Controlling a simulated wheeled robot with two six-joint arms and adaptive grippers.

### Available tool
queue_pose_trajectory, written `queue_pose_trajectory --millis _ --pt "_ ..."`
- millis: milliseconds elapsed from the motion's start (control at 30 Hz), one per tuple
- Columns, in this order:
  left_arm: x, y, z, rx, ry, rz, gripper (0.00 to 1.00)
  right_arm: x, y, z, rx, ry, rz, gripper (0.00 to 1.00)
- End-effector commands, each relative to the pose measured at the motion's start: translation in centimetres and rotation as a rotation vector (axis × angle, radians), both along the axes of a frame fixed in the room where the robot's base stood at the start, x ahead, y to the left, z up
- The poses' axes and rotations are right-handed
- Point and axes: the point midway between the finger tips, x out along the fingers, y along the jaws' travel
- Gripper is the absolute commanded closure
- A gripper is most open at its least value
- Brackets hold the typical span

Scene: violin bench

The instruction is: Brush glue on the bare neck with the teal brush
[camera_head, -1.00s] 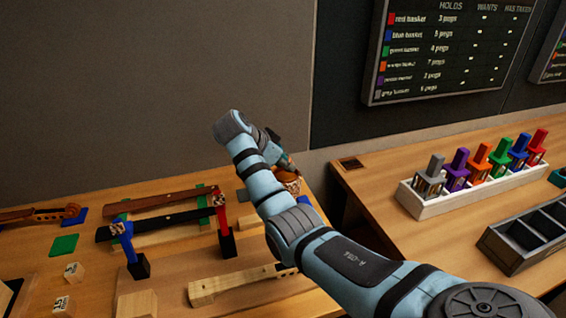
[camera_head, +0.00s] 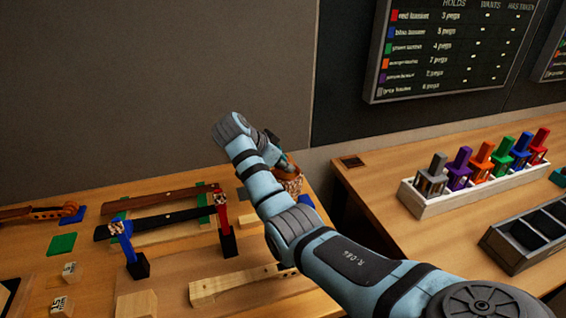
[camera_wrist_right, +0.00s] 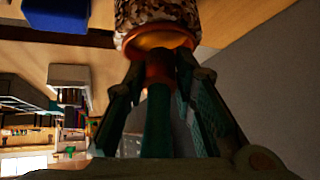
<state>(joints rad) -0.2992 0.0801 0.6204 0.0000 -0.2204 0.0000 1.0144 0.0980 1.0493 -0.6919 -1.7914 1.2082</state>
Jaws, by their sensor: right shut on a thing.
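My right gripper (camera_head: 284,160) is at the far edge of the left bench, partly hidden behind my wrist. In the right wrist view, the right gripper (camera_wrist_right: 163,78) is shut on the teal brush (camera_wrist_right: 157,122). The brush's brown end reaches into the mouth of a speckled glue pot (camera_wrist_right: 155,14) with an amber inside. The pot (camera_head: 290,182) also shows in the head view, just below the gripper. The bristles are hidden in the pot. My left gripper is out of view.
Two dark-topped necks (camera_head: 165,218) lie left of my arm, with a blue clamp (camera_head: 124,240) and a red clamp (camera_head: 222,212) on black feet. A white rack (camera_head: 450,198) of coloured pieces and a grey divided tray (camera_head: 528,236) stand on the right bench.

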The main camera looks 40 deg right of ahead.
Motion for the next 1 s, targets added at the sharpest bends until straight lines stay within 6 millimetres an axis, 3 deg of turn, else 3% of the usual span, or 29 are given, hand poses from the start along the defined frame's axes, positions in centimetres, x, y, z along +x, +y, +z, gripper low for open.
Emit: queue_pose_trajectory --millis 1000 --pt "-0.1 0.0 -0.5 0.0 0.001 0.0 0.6 0.0 0.0 -1.3 0.0 0.0 0.0 1.0"
